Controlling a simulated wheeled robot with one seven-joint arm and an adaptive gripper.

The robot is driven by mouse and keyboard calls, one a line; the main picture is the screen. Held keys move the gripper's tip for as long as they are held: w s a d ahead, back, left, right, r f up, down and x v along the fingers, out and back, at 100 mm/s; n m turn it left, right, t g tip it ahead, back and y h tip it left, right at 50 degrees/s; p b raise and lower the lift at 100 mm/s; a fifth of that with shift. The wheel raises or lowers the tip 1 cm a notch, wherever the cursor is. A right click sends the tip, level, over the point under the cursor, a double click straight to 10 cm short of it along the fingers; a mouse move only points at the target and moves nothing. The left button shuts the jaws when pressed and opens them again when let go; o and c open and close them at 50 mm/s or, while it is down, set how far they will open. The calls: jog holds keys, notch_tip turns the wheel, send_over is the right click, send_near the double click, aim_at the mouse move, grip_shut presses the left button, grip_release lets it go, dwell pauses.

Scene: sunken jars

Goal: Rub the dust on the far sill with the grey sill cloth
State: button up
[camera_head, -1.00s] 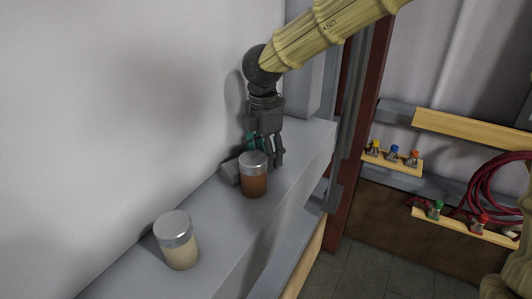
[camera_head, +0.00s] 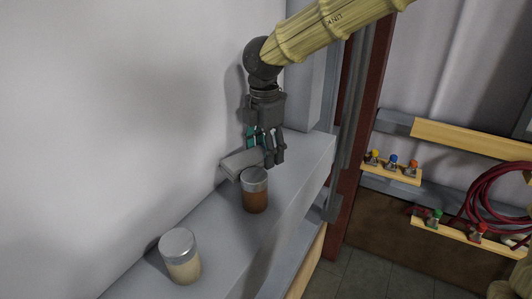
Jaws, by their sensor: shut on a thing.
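My gripper (camera_head: 266,158) hangs over the far part of the grey sill (camera_head: 222,225), pointing down. It is shut on the grey sill cloth (camera_head: 240,161), a flat grey block whose left part sticks out beside the fingers, close to the wall. Part of the cloth is hidden by the fingers and the jar in front. Whether the cloth touches the sill is hard to tell. I cannot make out the dust on the sill.
A brown jar with a metal lid (camera_head: 255,192) stands just in front of the gripper. A pale jar (camera_head: 180,256) stands nearer on the sill. The wall is close on the left. Racks with small coloured-topped items (camera_head: 393,163) and a red coil (camera_head: 495,195) are at right.

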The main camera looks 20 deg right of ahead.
jog(key=shift+r, duration=1.5)
jog(key=shift+d, duration=0.1)
